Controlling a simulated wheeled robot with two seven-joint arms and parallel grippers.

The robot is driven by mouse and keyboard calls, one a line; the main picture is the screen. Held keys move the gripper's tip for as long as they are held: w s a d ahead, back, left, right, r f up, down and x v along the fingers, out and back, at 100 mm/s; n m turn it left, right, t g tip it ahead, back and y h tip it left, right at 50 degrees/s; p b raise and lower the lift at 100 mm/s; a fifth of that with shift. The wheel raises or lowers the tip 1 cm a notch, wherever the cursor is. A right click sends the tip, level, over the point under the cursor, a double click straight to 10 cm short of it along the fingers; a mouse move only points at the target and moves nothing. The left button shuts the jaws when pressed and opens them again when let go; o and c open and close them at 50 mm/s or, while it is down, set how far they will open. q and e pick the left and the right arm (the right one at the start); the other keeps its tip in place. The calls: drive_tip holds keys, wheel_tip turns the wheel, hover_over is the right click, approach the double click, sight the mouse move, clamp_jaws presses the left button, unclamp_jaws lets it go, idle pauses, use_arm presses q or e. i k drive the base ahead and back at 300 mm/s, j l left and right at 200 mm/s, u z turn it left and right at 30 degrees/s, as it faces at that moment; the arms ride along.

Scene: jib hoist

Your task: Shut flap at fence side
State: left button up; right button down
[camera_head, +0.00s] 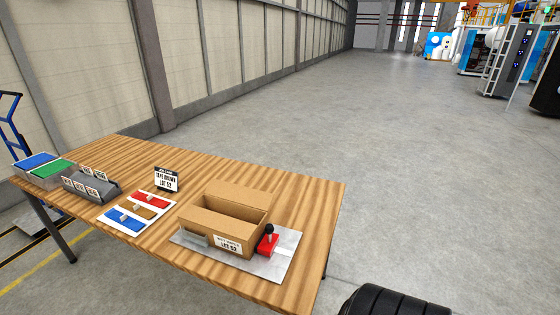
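An open cardboard box (205,233) sits on a grey metal plate (284,262) near the front right of the wooden table. Its far flap (243,196) stands raised and leaning back. The opening shows a dark interior, and I cannot make out the other flaps clearly. A white label reading LOT 52 (229,243) is on the near side. A small grey upright piece (194,240) stands at the box's near left; I cannot tell if it is the fence. A red clamp-like part with a black knob (267,242) stands beside the box's right end. Neither gripper is in view.
A sign (166,180) reading TAPE BROWN LOT 52 stands behind a white card (113,219) with red, brown and blue pieces. A grey holder with labels (90,188) and a bin with blue and green tops (44,171) stand further left. The table's (310,205) right part is clear.

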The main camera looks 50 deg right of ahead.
sight(261, 201)
drive_tip(key=l, duration=3)
drive_tip(key=l+z, duration=0.35)
drive_tip(key=l, duration=0.2)
drive_tip(key=i+j, duration=0.05)
